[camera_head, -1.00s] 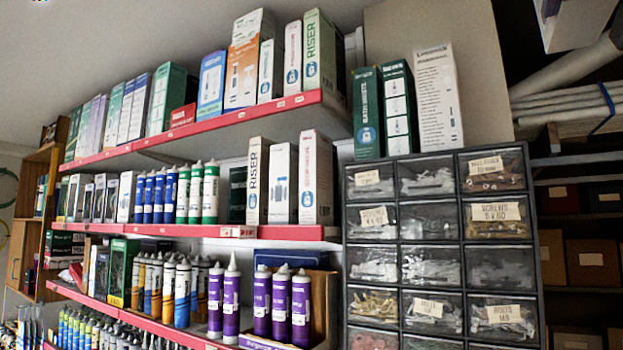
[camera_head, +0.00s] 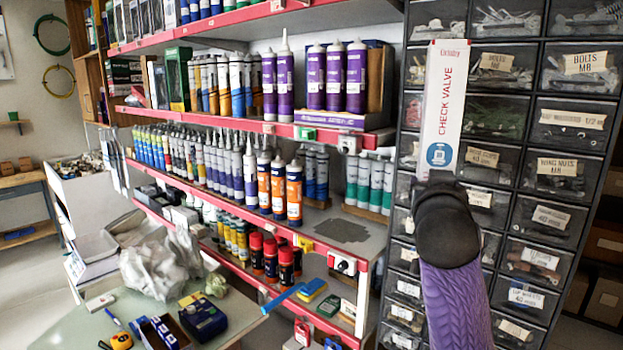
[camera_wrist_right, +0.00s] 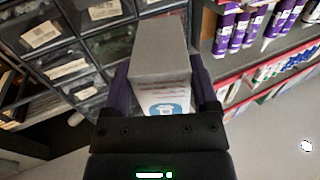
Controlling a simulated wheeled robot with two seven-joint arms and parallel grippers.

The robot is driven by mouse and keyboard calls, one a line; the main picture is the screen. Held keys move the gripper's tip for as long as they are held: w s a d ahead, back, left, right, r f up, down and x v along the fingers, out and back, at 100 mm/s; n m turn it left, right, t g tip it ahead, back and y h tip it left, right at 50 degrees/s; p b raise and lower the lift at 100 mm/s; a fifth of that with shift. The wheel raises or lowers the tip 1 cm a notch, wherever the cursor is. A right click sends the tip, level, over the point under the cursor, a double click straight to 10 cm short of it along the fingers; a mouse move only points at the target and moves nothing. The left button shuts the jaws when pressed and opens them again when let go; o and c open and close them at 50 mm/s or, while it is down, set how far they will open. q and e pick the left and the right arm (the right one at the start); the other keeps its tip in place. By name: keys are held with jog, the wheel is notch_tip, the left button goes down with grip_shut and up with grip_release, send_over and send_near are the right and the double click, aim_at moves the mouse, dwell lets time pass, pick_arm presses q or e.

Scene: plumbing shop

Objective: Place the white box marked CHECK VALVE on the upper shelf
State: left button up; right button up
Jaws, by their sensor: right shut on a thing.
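The white box marked CHECK VALVE (camera_head: 443,105) stands upright in front of the drawer cabinet in the head view, with red lettering and a blue round emblem. My right gripper is at its lower end, mostly hidden behind my dark wrist in the head view. In the right wrist view my right gripper (camera_wrist_right: 160,95) is shut on the box (camera_wrist_right: 160,55), with a finger on each side and the box's grey end showing. A red-edged shelf (camera_head: 215,18) runs along the top left of the head view; the space above it is cut off. My left gripper is not in view.
The drawer cabinet (camera_head: 512,145) stands close behind the box. Purple tubes (camera_head: 335,78) crowd the right end of a lower shelf (camera_head: 250,124). A bare grey patch (camera_head: 342,230) lies on a shelf further down. A cluttered table (camera_head: 240,320) is at the bottom left.

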jog(key=s+a+f+n+y+b, duration=0.1)
jog(key=s+a+f+y+b, duration=0.2)
jog(key=f, duration=0.8)
jog(key=s+f+n+b, duration=0.1)
jog(key=s+f+b, duration=0.3)
jog(key=f, duration=0.7)
jog(key=s+a+f+n+y+b, duration=0.1)
jog(key=s+f+b, duration=0.3)
jog(key=s+f, duration=0.8)
jog(key=shift+s+a+f+n+t+y+b, duration=0.15)
jog(key=shift+s+a+n+t+y+b, duration=0.2)
jog(key=shift+s+a+y, duration=0.6)
jog(key=shift+s+d, duration=0.1)
jog(key=shift+s, duration=0.05)
jog(key=w+a+r+n+g+y, duration=0.1)
jog(key=a+r+n+g+y, duration=0.2)
jog(key=a+n+g+y, duration=0.7)
jog(key=a+n+y, duration=0.2)
jog(key=y, duration=0.4)
jog(key=shift+r+n, duration=0.25)
jog(key=shift+n, duration=0.1)
